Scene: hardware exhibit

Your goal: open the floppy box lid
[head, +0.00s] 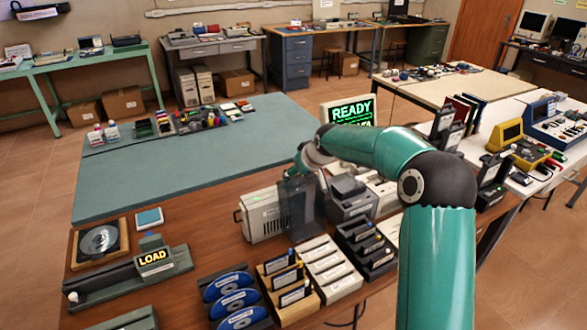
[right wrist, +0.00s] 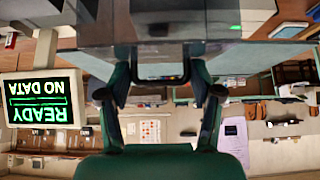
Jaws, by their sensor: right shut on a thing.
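A smoky, see-through lid (head: 302,212) stands roughly upright at the left side of the dark grey floppy box (head: 352,207) in the head view. My right gripper (head: 298,180) is at the top of the lid, partly hidden by my own wrist. The hinge line is hard to make out. My left gripper is not in view.
A beige drive unit (head: 263,215) stands close left of the lid. Floppy racks (head: 330,268) and a tray of blue-labelled discs (head: 235,298) lie in front. A READY screen (head: 350,112) stands behind; it also shows in the right wrist view (right wrist: 40,98). The green mat (head: 190,165) is mostly clear.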

